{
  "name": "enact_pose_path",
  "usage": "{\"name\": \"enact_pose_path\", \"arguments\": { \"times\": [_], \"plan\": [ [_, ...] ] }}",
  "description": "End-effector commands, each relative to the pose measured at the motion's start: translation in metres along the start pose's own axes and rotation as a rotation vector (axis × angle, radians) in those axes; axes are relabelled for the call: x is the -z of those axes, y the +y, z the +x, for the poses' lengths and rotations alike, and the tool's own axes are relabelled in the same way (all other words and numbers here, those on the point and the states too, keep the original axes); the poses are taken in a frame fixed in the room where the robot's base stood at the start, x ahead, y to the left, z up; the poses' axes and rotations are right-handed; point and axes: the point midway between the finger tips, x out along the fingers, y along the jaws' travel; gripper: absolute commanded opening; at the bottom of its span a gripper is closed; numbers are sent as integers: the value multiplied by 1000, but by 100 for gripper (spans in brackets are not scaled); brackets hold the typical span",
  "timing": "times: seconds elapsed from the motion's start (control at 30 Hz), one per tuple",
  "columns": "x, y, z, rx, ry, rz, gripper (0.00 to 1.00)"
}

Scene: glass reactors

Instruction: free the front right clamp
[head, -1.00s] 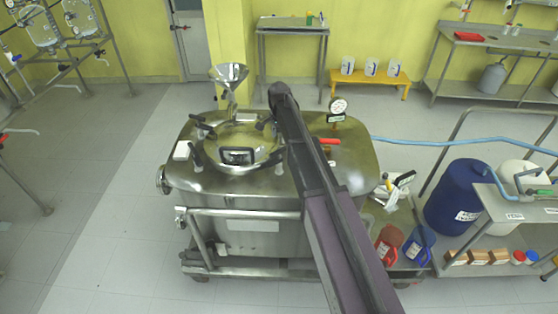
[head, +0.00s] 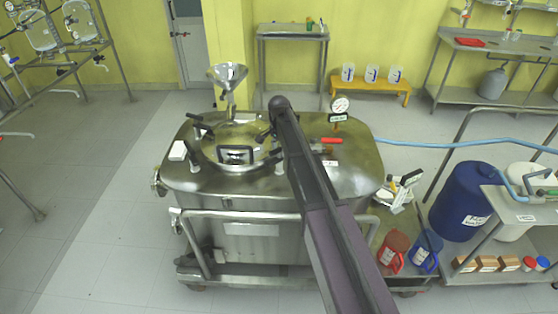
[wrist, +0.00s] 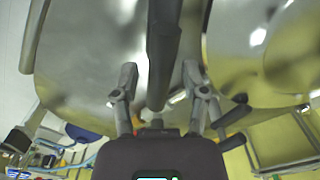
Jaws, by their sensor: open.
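In the head view the steel vessel (head: 345,180) has a round lid (head: 232,166) with several black-handled clamps around its rim. The front left clamp (head: 191,155) and the back right clamp (head: 264,134) show. My arm crosses the lid's right side and hides most of the front right clamp and my gripper. In the wrist view my gripper (wrist: 158,72) is open, one finger on each side of a dark round bar (wrist: 164,45), apparently the clamp's handle. Gaps show between the bar and both fingers. The clamp's lower parts cannot be made out.
A funnel (head: 227,80) stands up behind the lid, and a gauge (head: 340,105) and red-handled valve (head: 328,140) are right of my arm. A black lid handle (head: 236,154) rises near the lid's front. A blue drum (head: 465,202) stands at the right.

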Motion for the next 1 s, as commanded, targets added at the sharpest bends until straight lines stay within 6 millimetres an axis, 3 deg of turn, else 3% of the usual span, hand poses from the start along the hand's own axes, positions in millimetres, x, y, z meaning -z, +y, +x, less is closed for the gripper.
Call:
{"name": "enact_pose_path", "arguments": {
  "times": [0.4, 0.93, 1.0],
  "plan": [
    [0, 0, 31, 0, 0, 0, 57],
    [0, 0, 34, 0, 0, 0, 57],
    [0, 0, 34, 0, 0, 0, 39]
  ]
}}
